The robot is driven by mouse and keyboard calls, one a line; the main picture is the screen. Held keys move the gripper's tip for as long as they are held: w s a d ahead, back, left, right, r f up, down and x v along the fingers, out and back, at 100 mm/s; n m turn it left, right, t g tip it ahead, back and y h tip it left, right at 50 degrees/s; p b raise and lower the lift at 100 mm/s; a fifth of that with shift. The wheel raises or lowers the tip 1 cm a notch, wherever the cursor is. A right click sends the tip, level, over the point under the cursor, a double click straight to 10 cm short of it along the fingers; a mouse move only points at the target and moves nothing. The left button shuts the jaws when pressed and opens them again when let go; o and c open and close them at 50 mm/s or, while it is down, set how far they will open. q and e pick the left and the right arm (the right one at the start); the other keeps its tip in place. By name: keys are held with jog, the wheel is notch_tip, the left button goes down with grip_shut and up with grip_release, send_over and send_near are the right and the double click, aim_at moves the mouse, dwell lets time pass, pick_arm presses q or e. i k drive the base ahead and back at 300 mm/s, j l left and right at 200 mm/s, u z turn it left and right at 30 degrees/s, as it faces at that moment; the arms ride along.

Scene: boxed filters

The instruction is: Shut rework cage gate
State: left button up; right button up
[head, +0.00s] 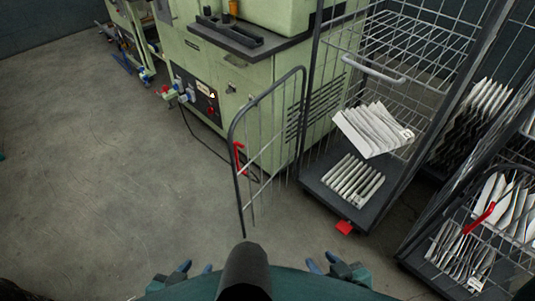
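A wire cage (355,207) stands right of centre with pleated filters on its dark base and on a shelf. Its curved-top gate (236,150) is swung open to the left, away from the cage front. A red latch handle (239,157) sits on the gate's outer edge. No label shows which cage is the rework one. My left gripper (195,267) and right gripper (323,262) are low in the head view, in front of my body. Their fingertips look apart and empty, and neither touches the gate.
A second cage (412,262) with filters stands at the right; its gate has a red handle (480,218). A green machine (262,100) stands behind the open gate, with a black cable on the floor. A red piece (345,227) is at the cage base. The floor at left is clear.

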aim_at(232, 146)
jog(key=i+j, duration=0.45)
jog(key=j, duration=0.15)
jog(key=i+j, duration=0.45)
jog(key=j, duration=0.15)
jog(key=i+j, duration=0.45)
jog(key=j, duration=0.15)
jog(key=i+j+z, duration=0.4)
jog(key=j+z, duration=0.2)
jog(key=j, duration=0.2)
jog(key=z, duration=1.55)
